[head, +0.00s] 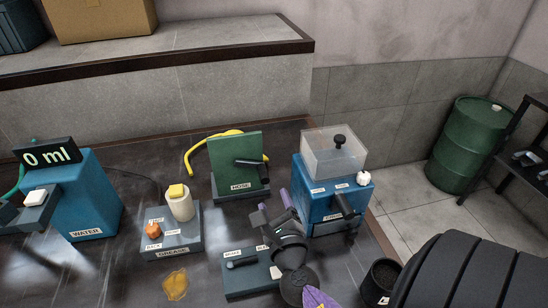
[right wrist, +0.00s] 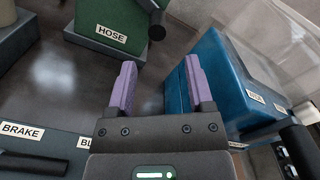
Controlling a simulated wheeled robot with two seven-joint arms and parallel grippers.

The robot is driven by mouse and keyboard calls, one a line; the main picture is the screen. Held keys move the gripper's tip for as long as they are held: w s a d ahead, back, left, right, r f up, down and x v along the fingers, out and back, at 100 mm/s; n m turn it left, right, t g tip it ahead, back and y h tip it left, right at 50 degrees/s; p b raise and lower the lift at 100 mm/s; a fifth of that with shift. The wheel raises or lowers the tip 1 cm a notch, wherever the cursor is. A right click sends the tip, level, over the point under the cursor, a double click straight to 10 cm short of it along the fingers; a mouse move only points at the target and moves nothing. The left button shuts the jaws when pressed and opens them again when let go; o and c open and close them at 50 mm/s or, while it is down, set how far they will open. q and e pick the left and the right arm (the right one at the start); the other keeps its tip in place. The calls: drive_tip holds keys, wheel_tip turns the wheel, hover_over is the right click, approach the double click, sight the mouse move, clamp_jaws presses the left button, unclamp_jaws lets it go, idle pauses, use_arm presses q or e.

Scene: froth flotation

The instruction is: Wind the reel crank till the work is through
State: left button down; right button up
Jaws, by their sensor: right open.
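The hose reel is a green upright box labelled HOSE (head: 236,165) on a dark base, with yellow hose (head: 196,152) showing behind it. Its black crank (head: 250,162) sticks out at the front right. The crank's end also shows at the top of the right wrist view (right wrist: 156,31). My right gripper (head: 285,198), with purple fingers, is open and empty. It is in front of and right of the reel, apart from the crank. In the right wrist view nothing is between its fingers (right wrist: 160,88). My left gripper is not in view.
A blue machine with a clear box (head: 334,150) stands close right of my right gripper. A BRAKE panel (head: 240,282) lies in front. A grey box with an orange knob (head: 178,247) is left of it. The blue WATER unit (head: 85,205) reads 0 ml. A yellowish puddle (head: 175,285) lies on the bench.

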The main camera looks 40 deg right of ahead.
sight(261, 166)
drive_tip(key=x, duration=0.9)
drive_tip(key=shift+w+a, duration=0.1)
drive_tip(key=shift+w, duration=0.3)
clamp_jaws()
